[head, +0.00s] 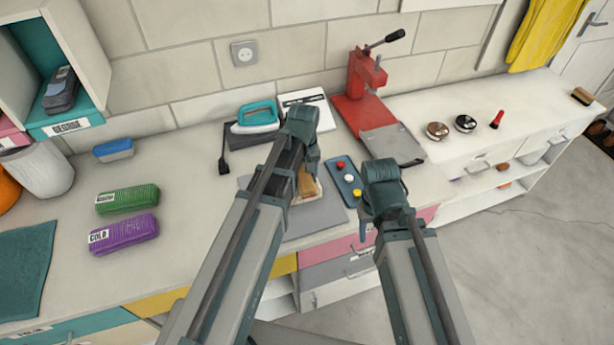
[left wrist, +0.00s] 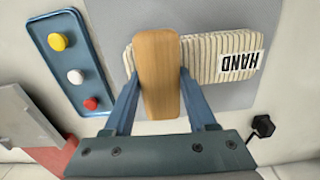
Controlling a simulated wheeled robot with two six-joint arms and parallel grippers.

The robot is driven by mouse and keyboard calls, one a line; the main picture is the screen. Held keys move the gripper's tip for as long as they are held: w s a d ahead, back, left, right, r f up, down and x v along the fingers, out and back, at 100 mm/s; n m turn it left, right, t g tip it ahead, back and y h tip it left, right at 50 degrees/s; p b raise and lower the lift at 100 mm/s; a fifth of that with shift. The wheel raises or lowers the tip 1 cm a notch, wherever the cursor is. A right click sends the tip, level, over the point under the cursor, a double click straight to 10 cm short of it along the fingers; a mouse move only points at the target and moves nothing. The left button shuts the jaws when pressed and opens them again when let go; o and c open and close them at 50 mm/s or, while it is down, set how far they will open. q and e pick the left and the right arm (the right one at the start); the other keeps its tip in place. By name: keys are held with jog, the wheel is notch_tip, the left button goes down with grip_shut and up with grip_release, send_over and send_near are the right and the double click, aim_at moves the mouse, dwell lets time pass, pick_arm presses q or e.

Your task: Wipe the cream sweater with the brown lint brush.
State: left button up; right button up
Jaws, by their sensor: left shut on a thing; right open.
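The cream sweater (left wrist: 215,57) is a folded ribbed bundle with a white HAND label, lying on a grey mat (left wrist: 260,15). The brown lint brush (left wrist: 158,85) has a plain wooden back and lies across the sweater's left part in the left wrist view. My left gripper (left wrist: 158,92) is shut on the brush. Whether the brush touches the sweater I cannot tell. In the head view the brush (head: 307,187) and sweater are largely hidden by my left arm. My right gripper (head: 365,228) is open and empty, over the counter's front edge.
A blue tray (head: 336,170) with three coloured buttons lies just right of the mat. A teal iron (head: 257,117) and a red press (head: 360,85) stand behind. Green (head: 128,199) and purple (head: 124,234) bundles lie left. The counter between bundles and mat is clear.

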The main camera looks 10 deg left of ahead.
pick_arm(q)
jog(key=shift+s+a+f, duration=0.1)
jog(key=shift+s+a, duration=0.3)
jog(key=shift+a, duration=0.2)
jog(key=shift+s+a, duration=0.4)
jog(key=shift+a, duration=0.15)
jog(key=shift+a, duration=0.1)
jog(key=shift+s+a, duration=0.45)
jog(key=shift+a, duration=0.25)
jog(key=shift+s+a, duration=0.4)
jog(key=shift+a, duration=0.25)
notch_tip(320, 180, up, 6)
jog(key=p, duration=0.6)
jog(key=shift+d, duration=0.1)
notch_tip(320, 180, up, 3)
jog(key=p, duration=0.3)
